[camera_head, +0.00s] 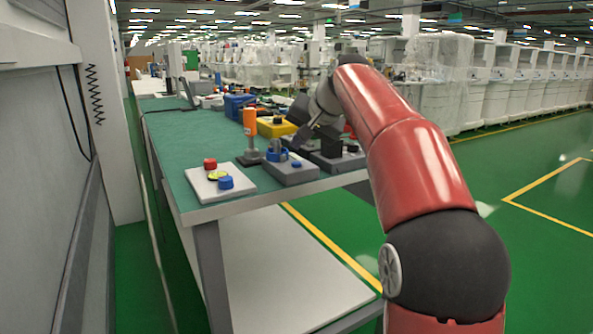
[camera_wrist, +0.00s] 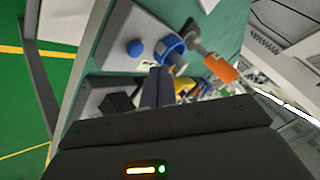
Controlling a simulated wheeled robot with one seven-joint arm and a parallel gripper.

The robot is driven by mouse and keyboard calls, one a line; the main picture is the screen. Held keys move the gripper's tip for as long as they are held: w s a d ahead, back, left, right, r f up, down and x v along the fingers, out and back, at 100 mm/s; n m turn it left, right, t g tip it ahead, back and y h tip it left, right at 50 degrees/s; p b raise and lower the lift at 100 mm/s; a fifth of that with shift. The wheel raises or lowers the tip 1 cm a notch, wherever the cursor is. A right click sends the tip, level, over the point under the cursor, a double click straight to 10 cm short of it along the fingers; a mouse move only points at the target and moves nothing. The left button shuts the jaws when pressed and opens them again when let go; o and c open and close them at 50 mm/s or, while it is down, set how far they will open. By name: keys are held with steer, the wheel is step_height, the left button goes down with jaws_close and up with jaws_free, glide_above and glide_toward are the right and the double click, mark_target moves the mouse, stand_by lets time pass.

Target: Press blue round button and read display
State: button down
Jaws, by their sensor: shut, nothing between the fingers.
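A grey box (camera_head: 290,174) stands near the front edge of the bench. It carries a small blue round button (camera_head: 296,163) and a larger blue ring-like part (camera_head: 277,153). A small whitish patch (camera_wrist: 147,64), perhaps the display, shows beside the fingertips; no reading is legible. My gripper (camera_wrist: 157,72) is shut and empty, with its fingers over the box near the ring. It appears apart from the button. In the head view its dark fingers (camera_head: 299,141) are just above the box.
A white box (camera_head: 208,190) with a red and a blue button stands to the left. An orange upright object (camera_head: 250,123), a yellow box (camera_head: 276,129) and a dark box (camera_head: 338,160) crowd round the grey box. The bench's green mat (camera_head: 190,143) is clear at left.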

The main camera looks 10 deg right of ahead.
steer(key=shift+f+b, duration=0.45)
steer(key=shift+f, duration=0.45)
steer(key=shift+f, duration=0.1)
stand_by(1.3)
steer(key=shift+f, duration=0.3)
steer(key=shift+f+b, duration=0.4)
steer(key=shift+b, duration=0.05)
stand_by(0.5)
steer(key=shift+r, duration=0.1)
steer(key=shift+r+p, duration=0.7)
steer(key=shift+p, duration=0.2)
